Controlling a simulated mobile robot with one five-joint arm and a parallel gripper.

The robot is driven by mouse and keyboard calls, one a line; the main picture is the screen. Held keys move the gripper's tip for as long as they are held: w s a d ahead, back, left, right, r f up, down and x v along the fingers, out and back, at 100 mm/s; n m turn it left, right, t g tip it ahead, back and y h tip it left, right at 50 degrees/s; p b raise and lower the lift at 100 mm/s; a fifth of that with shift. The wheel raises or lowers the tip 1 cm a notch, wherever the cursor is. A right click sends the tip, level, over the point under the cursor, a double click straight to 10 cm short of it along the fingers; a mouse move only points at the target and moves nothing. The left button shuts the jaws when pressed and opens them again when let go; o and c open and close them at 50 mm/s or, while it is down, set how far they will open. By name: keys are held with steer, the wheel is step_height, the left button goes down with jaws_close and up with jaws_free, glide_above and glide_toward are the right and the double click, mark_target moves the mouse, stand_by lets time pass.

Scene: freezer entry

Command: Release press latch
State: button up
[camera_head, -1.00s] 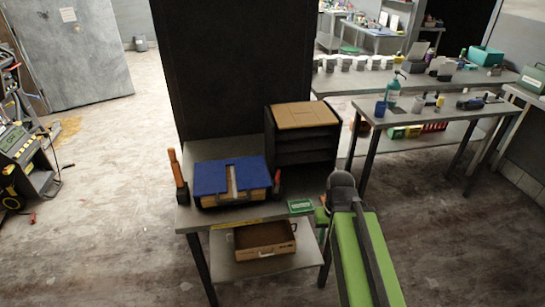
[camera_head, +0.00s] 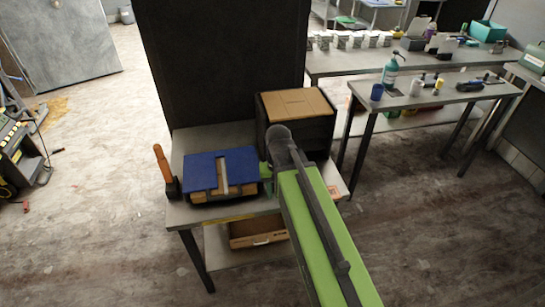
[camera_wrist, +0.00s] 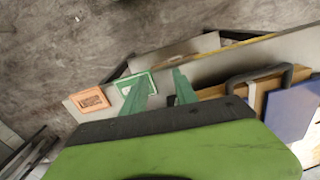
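The press (camera_head: 222,172), with a blue top plate and a pale wooden strip in its slot, sits on the small grey table. In the wrist view its blue plate (camera_wrist: 296,108), wooden body and a dark bent bar (camera_wrist: 262,76) show at the right. I cannot tell whether that bar is the latch. My gripper (camera_head: 267,173) is at the press's right side, partly hidden by my arm. In the wrist view my green fingers (camera_wrist: 163,88) are apart with nothing seen between them, left of the press. Contact cannot be told.
A dark shelf box (camera_head: 296,104) stands behind my gripper. An orange-handled tool (camera_head: 163,163) stands left of the press. A green card (camera_wrist: 138,84) and an orange card (camera_wrist: 90,102) lie near my fingers. An open carton (camera_head: 257,232) is on the lower shelf.

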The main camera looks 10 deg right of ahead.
steer(key=w+r+m+p, duration=0.2)
steer(key=w+r+p, duration=0.4)
steer(key=r+p, duration=0.3)
steer(key=w+r+m+p, duration=0.1)
steer(key=w+r+p, duration=0.45)
steer(key=r, duration=0.45)
step_height(320, 180, down, 18)
steer(key=b, duration=1.7)
steer(key=shift+s, duration=0.1)
steer(key=shift+r, duration=0.1)
jaws_close()
